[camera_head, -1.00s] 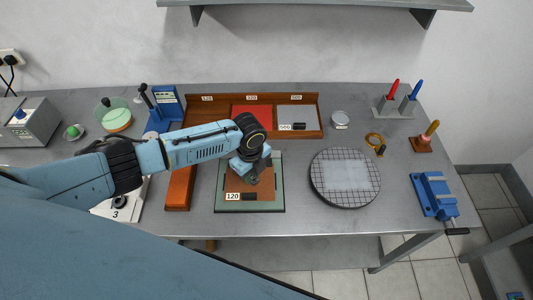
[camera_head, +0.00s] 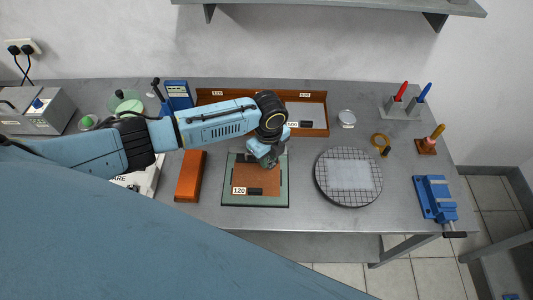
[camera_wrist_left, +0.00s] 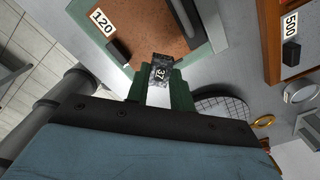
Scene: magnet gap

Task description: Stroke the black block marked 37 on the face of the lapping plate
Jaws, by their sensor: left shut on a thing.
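The black block marked 37 (camera_wrist_left: 160,73) is held between my left gripper's fingers (camera_wrist_left: 158,88), its numbered face toward the left wrist camera. In the head view my left gripper (camera_head: 268,160) is over the back right part of the board with the brown 120 sheet (camera_head: 264,178). The wrist hides the block there. I cannot tell whether the block touches anything. The lapping plate (camera_head: 322,182) is a round grey disc with a grid and a pale patch, to the right of the gripper. Part of it shows in the left wrist view (camera_wrist_left: 222,104). My right gripper is out of view.
A wooden tray (camera_head: 326,117) with a 500 sheet stands behind, partly covered by my arm. A brass ring (camera_head: 379,139) and a blue vise (camera_head: 436,198) are to the right. Bare table separates board and plate.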

